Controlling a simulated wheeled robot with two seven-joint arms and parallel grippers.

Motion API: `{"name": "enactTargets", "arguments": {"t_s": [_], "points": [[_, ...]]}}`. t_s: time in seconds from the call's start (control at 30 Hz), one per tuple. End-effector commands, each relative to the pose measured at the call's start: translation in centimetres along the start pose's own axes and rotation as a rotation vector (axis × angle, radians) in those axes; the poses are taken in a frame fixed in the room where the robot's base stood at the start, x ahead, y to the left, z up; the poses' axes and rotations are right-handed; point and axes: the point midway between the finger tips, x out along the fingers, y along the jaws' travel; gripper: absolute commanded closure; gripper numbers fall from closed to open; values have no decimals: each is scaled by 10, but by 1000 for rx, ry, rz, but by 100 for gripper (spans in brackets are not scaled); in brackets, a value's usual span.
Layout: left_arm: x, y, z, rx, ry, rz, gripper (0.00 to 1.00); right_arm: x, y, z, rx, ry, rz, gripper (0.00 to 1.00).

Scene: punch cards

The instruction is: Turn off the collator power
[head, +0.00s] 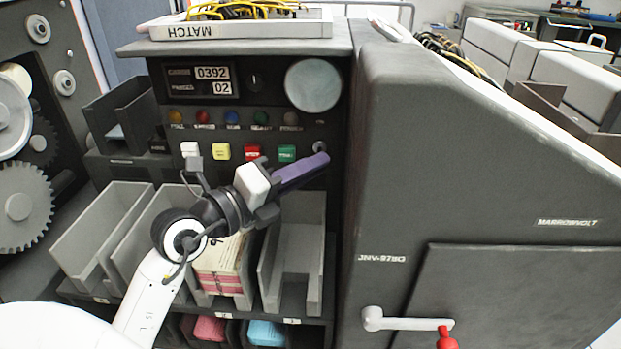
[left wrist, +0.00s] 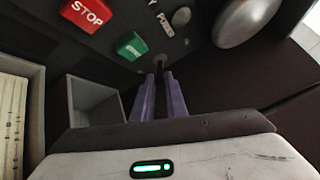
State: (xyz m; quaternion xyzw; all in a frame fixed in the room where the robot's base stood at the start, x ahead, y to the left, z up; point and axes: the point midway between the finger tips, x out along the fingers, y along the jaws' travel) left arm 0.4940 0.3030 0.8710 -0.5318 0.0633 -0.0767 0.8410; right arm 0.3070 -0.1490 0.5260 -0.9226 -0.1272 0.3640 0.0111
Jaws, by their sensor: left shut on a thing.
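The collator is a dark grey machine with a control panel (head: 240,110) showing counters, a row of small lamps and several square buttons. A small round power knob (head: 321,146) sits at the panel's right end, right of the green button (head: 287,153). My left gripper (head: 322,160) reaches it with purple fingers. In the left wrist view the knob (left wrist: 158,61) shows between the fingertips (left wrist: 160,76), and the fingers are shut on it. Its exact angle is hidden. The lamp by the power label looks grey and unlit (left wrist: 181,16).
A red STOP button (left wrist: 87,14) sits left of the green one. Grey card bins (head: 300,250) stand below the panel, one with stacked cards (head: 222,262). A large dark cabinet (head: 460,170) with a white crank handle (head: 400,322) juts out right. A tray with yellow cables (head: 240,28) lies on top.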

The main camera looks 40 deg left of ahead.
Motion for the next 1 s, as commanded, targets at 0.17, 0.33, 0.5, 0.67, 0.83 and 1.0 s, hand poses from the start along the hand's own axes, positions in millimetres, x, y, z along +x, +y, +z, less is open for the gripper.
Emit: {"name": "enactTargets", "arguments": {"t_s": [0.17, 0.33, 0.5, 0.67, 0.83, 1.0], "points": [[1, 5, -2, 24, -10, -21, 100, 2, -1, 4, 11, 7, -3, 83], [1, 4, -1, 32, -13, -27, 100, 0, -2, 3, 15, 12, -5, 83], [1, 4, -1, 32, -12, -28, 100, 0, -2, 2, 16, 13, -5, 83], [1, 4, -1, 32, -12, -28, 83, 0, -3, 2, 19, 14, -5, 83], [1, 3, -1, 32, -13, -29, 69, 1, -3, 2, 21, 14, -4, 83], [1, 3, -1, 32, -14, -30, 69, 2, -3, 2, 20, 13, -4, 83]]}}
